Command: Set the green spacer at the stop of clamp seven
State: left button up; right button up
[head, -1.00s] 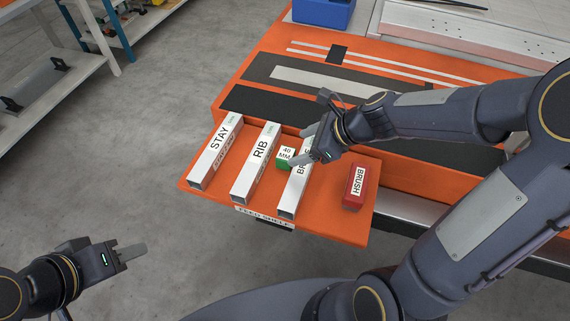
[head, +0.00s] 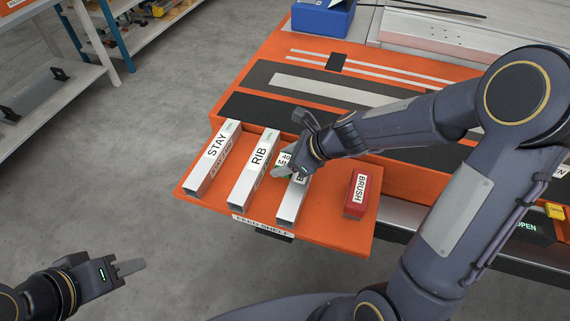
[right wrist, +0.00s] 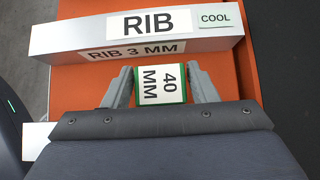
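The green spacer (right wrist: 161,84), with a white 40 MM label, sits on the orange shelf (head: 330,225). In the head view the spacer (head: 285,157) is partly hidden by my right gripper (head: 288,172). In the right wrist view my right gripper (right wrist: 161,86) has one finger on each side of the spacer, with a narrow gap showing at each side; it looks open. My left gripper (head: 130,267) is over the floor at lower left, away from the shelf; its fingers overlap in view. I cannot make out clamp seven.
The STAY bar (head: 212,158) and RIB bar (head: 254,170) lie left of the spacer. A third bar (head: 290,204) lies close in front, partly covered by my gripper. A red BRUSH block (head: 357,193) lies at right. A blue bin (head: 322,17) stands behind.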

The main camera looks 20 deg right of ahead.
aim_at(285, 160)
jog(key=c, duration=0.7)
notch_tip(285, 160, up, 9)
jog(key=p, duration=0.4)
jog(key=shift+r+p, duration=0.15)
jog(key=shift+p, duration=0.25)
jog(key=shift+r, duration=0.4)
